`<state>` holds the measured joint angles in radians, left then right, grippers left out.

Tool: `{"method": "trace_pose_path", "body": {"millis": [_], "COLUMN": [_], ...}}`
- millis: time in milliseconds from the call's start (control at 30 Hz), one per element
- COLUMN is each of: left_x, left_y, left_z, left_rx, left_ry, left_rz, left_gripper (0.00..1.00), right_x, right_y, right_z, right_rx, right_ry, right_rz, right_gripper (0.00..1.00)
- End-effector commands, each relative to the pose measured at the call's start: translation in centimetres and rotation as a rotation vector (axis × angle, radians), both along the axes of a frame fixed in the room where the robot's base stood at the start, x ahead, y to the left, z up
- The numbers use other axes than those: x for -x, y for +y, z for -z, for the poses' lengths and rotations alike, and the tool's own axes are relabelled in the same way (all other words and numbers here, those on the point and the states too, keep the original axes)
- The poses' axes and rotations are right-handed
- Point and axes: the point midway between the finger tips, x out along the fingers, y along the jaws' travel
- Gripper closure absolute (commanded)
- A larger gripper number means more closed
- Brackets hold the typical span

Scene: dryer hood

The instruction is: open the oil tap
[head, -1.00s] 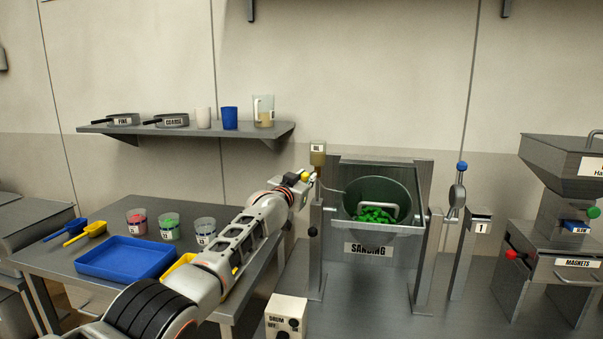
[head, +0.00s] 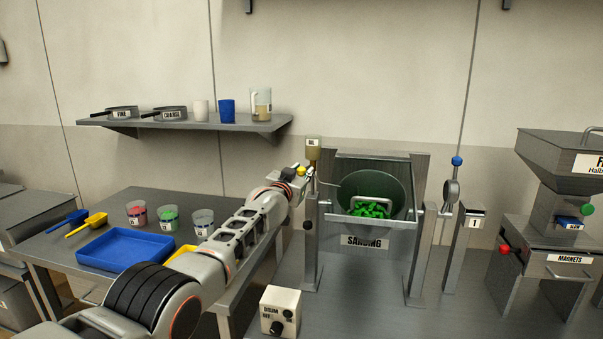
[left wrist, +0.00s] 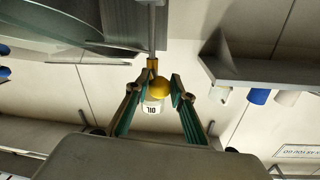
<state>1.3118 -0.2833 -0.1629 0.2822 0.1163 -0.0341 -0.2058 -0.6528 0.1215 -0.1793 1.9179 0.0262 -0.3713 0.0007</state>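The oil cup (head: 313,153), a small amber vessel with a white OIL label, stands on top of the post left of the sanding drum. A round yellow tap knob (head: 301,171) sits at the cup's side. In the left wrist view the knob (left wrist: 160,88) lies between the two fingertips. My left gripper (left wrist: 157,82) is open around the knob, with gaps that look small; I cannot tell whether a finger touches it. In the head view the left gripper (head: 306,172) is beside the cup. My right gripper is not in view.
The green drum (head: 376,190) holding green pieces is right of the post. A drum switch box (head: 281,310) stands in front. A shelf (head: 190,123) with pans and cups hangs behind. The left table holds a blue tray (head: 126,250) and several small cups.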

Motion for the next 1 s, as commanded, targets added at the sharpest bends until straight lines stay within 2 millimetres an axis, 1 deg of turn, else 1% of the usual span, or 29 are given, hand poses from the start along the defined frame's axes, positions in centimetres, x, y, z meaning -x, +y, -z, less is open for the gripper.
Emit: {"method": "trace_pose_path", "body": {"millis": [533,767,1000], "left_x": [0.2,0.9,1.9], "left_y": [-0.2,-0.4,0.2], "left_z": [0.1,0.2,0.1], "left_rx": [0.001,0.004,0.003], "left_ry": [0.0,0.001,0.001], "left_rz": [0.003,0.008,0.004], "left_gripper": [0.63,0.63,0.63], "right_x": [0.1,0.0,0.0], "right_y": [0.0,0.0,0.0], "right_z": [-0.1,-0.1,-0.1], "right_rx": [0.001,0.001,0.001], "right_ry": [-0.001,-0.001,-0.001], "right_rz": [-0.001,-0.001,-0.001], "right_gripper": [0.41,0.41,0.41]}}
